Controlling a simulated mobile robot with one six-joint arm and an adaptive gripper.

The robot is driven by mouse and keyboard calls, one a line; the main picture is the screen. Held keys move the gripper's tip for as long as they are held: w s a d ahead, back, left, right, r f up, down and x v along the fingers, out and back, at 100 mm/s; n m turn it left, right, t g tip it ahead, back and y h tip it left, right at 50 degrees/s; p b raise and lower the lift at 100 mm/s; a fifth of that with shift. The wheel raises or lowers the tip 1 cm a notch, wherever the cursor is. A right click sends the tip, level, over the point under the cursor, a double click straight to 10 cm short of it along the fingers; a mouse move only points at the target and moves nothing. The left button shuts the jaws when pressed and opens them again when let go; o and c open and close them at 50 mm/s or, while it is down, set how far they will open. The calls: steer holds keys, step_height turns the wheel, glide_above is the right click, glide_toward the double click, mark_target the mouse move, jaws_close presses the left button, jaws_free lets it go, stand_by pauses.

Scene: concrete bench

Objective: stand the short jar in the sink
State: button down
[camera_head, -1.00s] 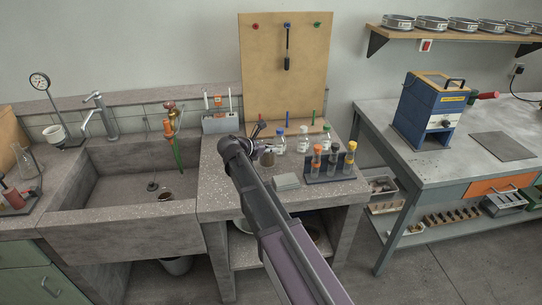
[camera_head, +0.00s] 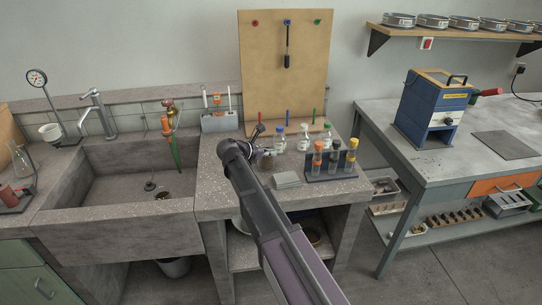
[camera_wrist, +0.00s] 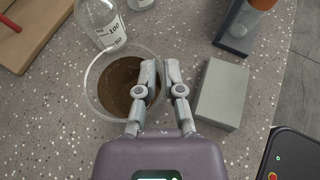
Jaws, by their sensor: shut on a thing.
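The short jar (camera_wrist: 113,84) is a low, round, clear vessel with brown contents, seen from above in the wrist view. My gripper (camera_wrist: 159,72) is shut on its right rim, one finger inside the wall and one outside. In the head view my gripper (camera_head: 258,150) is over the speckled bench right of the sink, and my arm largely hides the jar. I cannot tell whether the jar is off the bench. The stone sink (camera_head: 115,236) is at the left, with a small dark plug and a brown round thing on its floor.
A clear graduated bottle (camera_wrist: 99,22) stands beside the jar, close to its rim. A grey block (camera_wrist: 222,93) lies just right of my fingers. A tube rack (camera_head: 330,172) stands farther right. Hoses and a clamp (camera_head: 170,125) hang at the sink's back right; the tap (camera_head: 100,112) is behind it.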

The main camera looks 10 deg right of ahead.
steer(key=shift+f, duration=0.1)
steer(key=c, duration=1.2)
jaws_free()
steer(key=o, duration=0.4)
steer(key=shift+o, duration=0.2)
steer(key=shift+r, duration=0.2)
steer(key=shift+s+a+r, duration=0.15)
steer(key=shift+a, duration=0.15)
steer(key=p+v, duration=0.5)
steer(key=v, duration=0.6)
steer(key=shift+s, duration=0.1)
